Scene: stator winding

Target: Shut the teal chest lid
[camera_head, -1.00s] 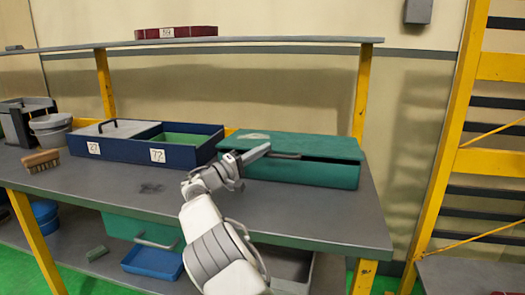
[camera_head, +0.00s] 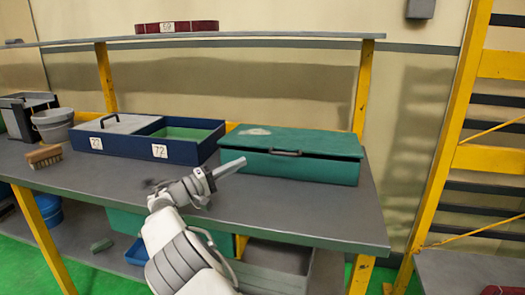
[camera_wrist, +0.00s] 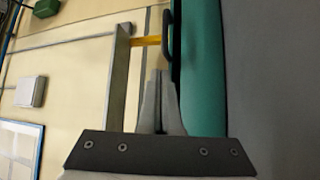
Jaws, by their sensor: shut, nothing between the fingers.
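The teal chest (camera_head: 325,170) stands on the right part of the bench. Its lid (camera_head: 310,143) lies nearly flat over the box, with a dark strip under its front edge; I cannot tell whether that is a narrow gap or shadow. A dark handle (camera_head: 286,153) sits at the lid's front. My gripper (camera_head: 241,161) is shut and empty, in front of the chest's left end and apart from the handle. In the wrist view, my closed fingers (camera_wrist: 159,78) point up beside the teal chest side (camera_wrist: 203,75), and the dark handle (camera_wrist: 168,35) shows beyond their tips.
A blue bin (camera_head: 185,150) with number labels stands left of the chest. A brush (camera_head: 44,155) and a grey bucket (camera_head: 53,125) are at far left. A shelf (camera_head: 280,35) with a dark red box (camera_head: 177,27) runs above. The bench front (camera_head: 300,215) is clear.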

